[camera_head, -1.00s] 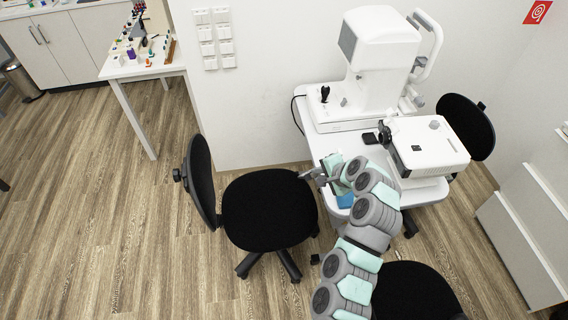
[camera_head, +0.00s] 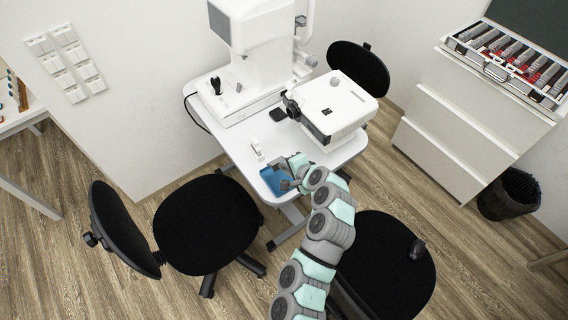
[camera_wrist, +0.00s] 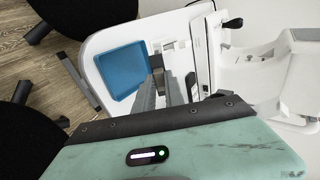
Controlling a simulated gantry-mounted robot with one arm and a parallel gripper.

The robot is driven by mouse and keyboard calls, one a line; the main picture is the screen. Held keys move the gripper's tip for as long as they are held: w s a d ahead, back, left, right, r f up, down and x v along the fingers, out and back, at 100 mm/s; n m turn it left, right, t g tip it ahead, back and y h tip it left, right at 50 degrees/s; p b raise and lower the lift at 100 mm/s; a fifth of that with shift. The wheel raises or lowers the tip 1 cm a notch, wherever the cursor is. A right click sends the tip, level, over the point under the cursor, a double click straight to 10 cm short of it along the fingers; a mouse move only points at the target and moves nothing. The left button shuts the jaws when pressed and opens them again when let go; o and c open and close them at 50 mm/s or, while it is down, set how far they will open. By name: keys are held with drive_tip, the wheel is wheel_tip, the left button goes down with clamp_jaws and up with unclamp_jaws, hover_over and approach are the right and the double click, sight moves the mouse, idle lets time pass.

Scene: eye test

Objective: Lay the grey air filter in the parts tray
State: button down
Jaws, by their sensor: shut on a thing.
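The parts tray is a shallow blue tray (camera_head: 268,180) at the near end of the white table. It looks empty in the wrist view (camera_wrist: 121,66). My gripper (camera_head: 287,184) is at the tray's right side in the head view, partly covering it. In the wrist view my gripper (camera_wrist: 170,80) points at the table just right of the tray. It is shut on a narrow grey thing, which I take to be the grey air filter; the fingers hide most of it, and its height above the table is unclear.
The white table (camera_head: 237,143) also bears a small white item (camera_head: 257,151), a dark pad (camera_head: 278,115) and two white eye-test machines (camera_head: 335,107). Black chairs stand to the left (camera_head: 205,225) and near right (camera_head: 387,265). A drawer cabinet (camera_head: 455,115) holds a lens case.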

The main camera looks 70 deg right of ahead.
drive_tip(key=shift+f+b, duration=1.4)
drive_tip(key=shift+f, duration=1.6)
drive_tip(key=c, duration=1.3)
unclamp_jaws()
drive_tip(key=shift+c, duration=0.2)
drive_tip(key=shift+r, duration=0.1)
drive_tip(key=v, duration=1)
drive_tip(key=shift+s+a+r, duration=0.25)
